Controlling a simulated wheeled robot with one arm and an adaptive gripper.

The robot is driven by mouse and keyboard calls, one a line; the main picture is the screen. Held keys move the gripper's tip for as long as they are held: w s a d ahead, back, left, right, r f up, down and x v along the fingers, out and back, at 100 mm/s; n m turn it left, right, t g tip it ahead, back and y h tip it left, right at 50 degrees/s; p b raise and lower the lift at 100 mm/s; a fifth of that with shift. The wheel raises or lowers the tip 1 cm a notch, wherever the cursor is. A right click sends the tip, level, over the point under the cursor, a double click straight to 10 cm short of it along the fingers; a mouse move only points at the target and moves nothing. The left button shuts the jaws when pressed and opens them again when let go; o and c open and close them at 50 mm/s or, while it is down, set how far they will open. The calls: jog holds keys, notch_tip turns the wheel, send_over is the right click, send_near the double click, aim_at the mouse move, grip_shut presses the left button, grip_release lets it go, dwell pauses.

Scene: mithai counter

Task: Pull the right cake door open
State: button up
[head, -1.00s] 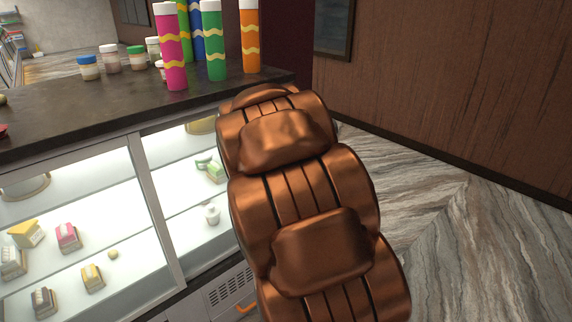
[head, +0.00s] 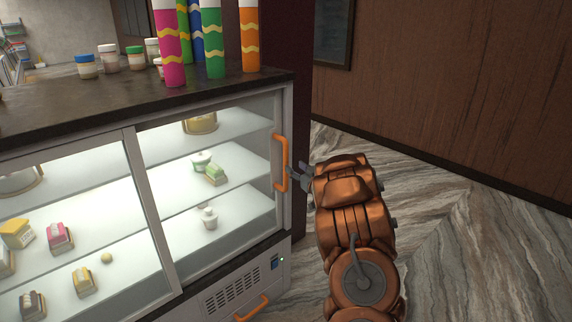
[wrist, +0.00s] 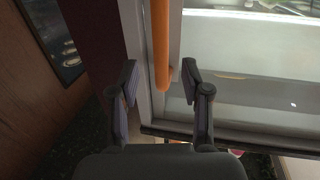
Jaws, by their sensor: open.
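The right cake door (head: 212,190) is a glass panel in a pale frame on the lit display case, and it looks shut. Its orange vertical handle (head: 281,163) is on the door's right edge. My gripper (head: 298,174) is just right of the handle in the head view. In the wrist view the handle (wrist: 160,45) runs down from the top, and its lower end lies between the two open fingers of my gripper (wrist: 158,82). The fingers stand apart on either side of it; I cannot tell whether either one touches it.
The left glass door (head: 70,220) adjoins on the left. Tall patterned tubes (head: 213,45) and several jars (head: 108,57) stand on the dark countertop (head: 110,95). A lower orange handle (head: 251,308) is below the door. Marble floor (head: 460,230) at right is clear up to the wooden wall (head: 450,90).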

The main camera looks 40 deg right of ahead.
aim_at(287, 162)
jog(key=shift+f, duration=0.15)
jog(key=shift+p+x, duration=0.5)
jog(key=shift+x, duration=3.35)
grip_shut()
